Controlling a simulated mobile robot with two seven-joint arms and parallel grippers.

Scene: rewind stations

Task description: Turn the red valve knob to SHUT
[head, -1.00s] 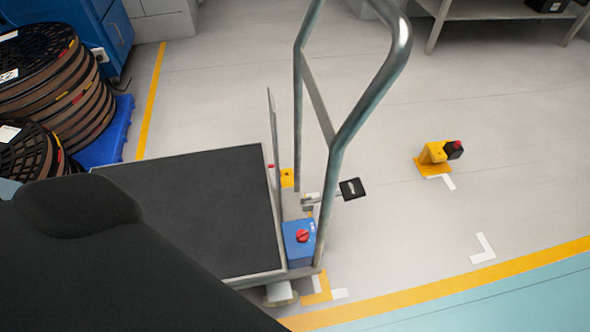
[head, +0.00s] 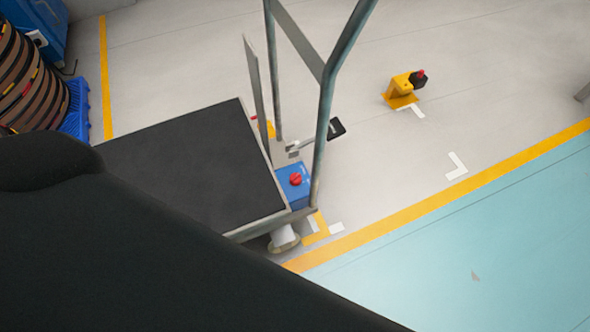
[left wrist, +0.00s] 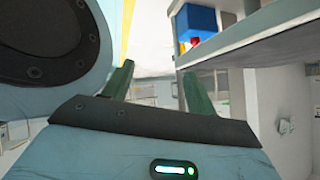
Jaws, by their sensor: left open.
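The red valve knob (head: 296,180) sits on top of a blue box (head: 294,196) at the corner of a black-topped cart (head: 195,175), beside its upright handle. The lettering and the knob's setting are too small to read. In the left wrist view a blue box (left wrist: 197,20) with a red part (left wrist: 194,42) shows above a grey edge, beyond the right finger. My left gripper (left wrist: 158,85) is open with nothing between its fingers, apart from the knob. The left gripper is not visible in the head view. My right gripper is in neither view.
The cart's metal handle (head: 323,120) rises close beside the blue box. A small black pedal (head: 336,128) sticks out beyond it. A yellow post with a red-topped black box (head: 401,87) stands on the floor. Stacked reels (head: 30,85) stand at the left. Floor to the right is clear.

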